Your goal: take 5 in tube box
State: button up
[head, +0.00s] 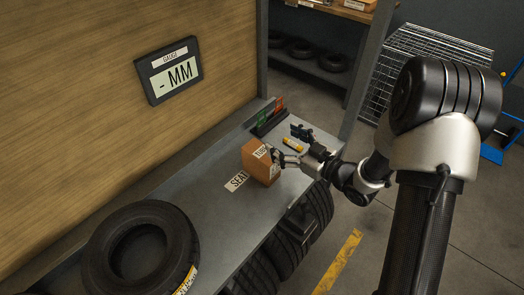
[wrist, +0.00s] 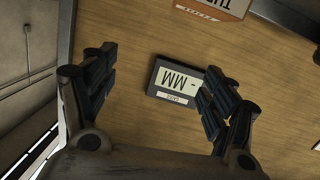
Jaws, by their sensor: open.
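The tube box (head: 256,162) is a brown cardboard box with a white TUBE label, standing on the grey bench in the head view. My gripper (head: 282,154) is at the right side of the box and overlaps its edge in that view; I cannot tell whether they touch. In the wrist view my gripper (wrist: 160,92) is open, with its fingers wide apart and nothing between them. Behind them is the wooden wall with the gauge display (wrist: 178,82), upside down, reading "- MM". The gauge (head: 168,71) also shows in the head view.
A SEAT label (head: 237,181) lies left of the box.

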aim_at(276, 164)
jog(key=f+b, duration=0.1)
jog(key=f, duration=0.2)
jog(key=s+f+y+b, duration=0.1)
jog(key=f, duration=0.2)
jog(key=s+a+f+y+b, duration=0.1)
jog(key=f, duration=0.2)
jog(key=shift+f, duration=0.35)
jog(key=shift+w+a+r, duration=0.25)
jog(key=shift+w+a, duration=0.1)
jog(key=shift+w, duration=0.05)
jog(key=b+x, duration=0.1)
jog(key=x, duration=0.5)
jog(key=shift+w+a+b, duration=0.1)
jog(key=shift+a+b, duration=0.15)
jog(key=shift+b, duration=0.05)
jog(key=shift+c, duration=0.3)
jog(key=c, duration=1.2)
jog(key=shift+c, duration=0.2)
jog(key=shift+r, duration=0.15)
